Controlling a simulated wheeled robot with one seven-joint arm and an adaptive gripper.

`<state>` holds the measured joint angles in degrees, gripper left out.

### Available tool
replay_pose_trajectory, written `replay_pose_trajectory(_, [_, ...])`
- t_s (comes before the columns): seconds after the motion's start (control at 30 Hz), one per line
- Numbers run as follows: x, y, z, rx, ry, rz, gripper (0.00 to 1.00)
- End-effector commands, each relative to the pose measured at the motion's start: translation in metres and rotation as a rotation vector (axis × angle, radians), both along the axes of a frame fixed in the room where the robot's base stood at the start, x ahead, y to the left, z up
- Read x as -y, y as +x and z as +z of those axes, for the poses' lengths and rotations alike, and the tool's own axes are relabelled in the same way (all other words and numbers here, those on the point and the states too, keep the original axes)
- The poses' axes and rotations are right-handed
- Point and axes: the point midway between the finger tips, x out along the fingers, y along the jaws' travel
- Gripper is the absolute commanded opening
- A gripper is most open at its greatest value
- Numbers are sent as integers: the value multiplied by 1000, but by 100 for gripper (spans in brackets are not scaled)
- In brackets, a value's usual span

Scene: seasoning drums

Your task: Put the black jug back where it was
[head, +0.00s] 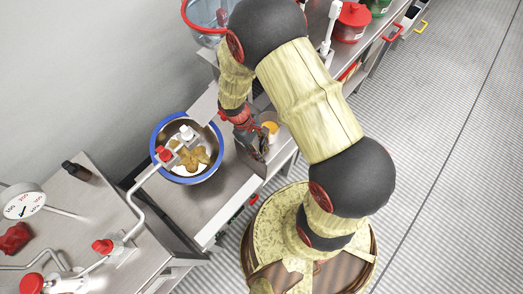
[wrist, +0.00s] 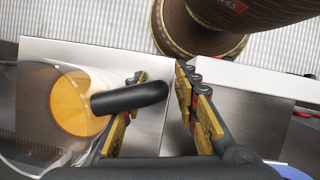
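A see-through jug (wrist: 35,110) with a black handle (wrist: 130,97) and an orange-yellow round part (wrist: 80,104) is at the left of the wrist view. No fully black jug shows; the handle is its black part. In the head view it is partly hidden behind my gripper, its orange-yellow part (head: 270,127) showing. My gripper (wrist: 160,75) is open, its fingers apart with the handle's outer end between them. The handle crosses in front of the left finger, and a small gap shows before the right finger. I cannot tell whether the handle touches either finger.
A blue-rimmed metal bowl (head: 156,133) with brown pieces and white stuff stands left of my gripper, under a tap pipe (head: 137,200). A small dark bottle (head: 76,170), a dial scale (head: 22,203) and a red-lidded pot (head: 351,20) stand on counters. The ridged floor (head: 450,200) is clear at right.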

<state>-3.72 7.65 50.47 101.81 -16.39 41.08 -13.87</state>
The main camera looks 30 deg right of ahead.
Motion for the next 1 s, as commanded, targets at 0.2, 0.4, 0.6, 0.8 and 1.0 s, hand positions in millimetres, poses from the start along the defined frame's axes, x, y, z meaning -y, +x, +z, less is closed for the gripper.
replay_pose_trajectory(0.2, [0,0,1,0,0,0,30])
replay_pose_trajectory(0.4, [-3,6,20,1,0,0,30])
replay_pose_trajectory(0.6, [-12,19,59,3,0,2,30])
replay_pose_trajectory(0.8, [-20,31,93,3,1,0,30])
replay_pose_trajectory(1.0, [-24,38,111,1,0,0,30])
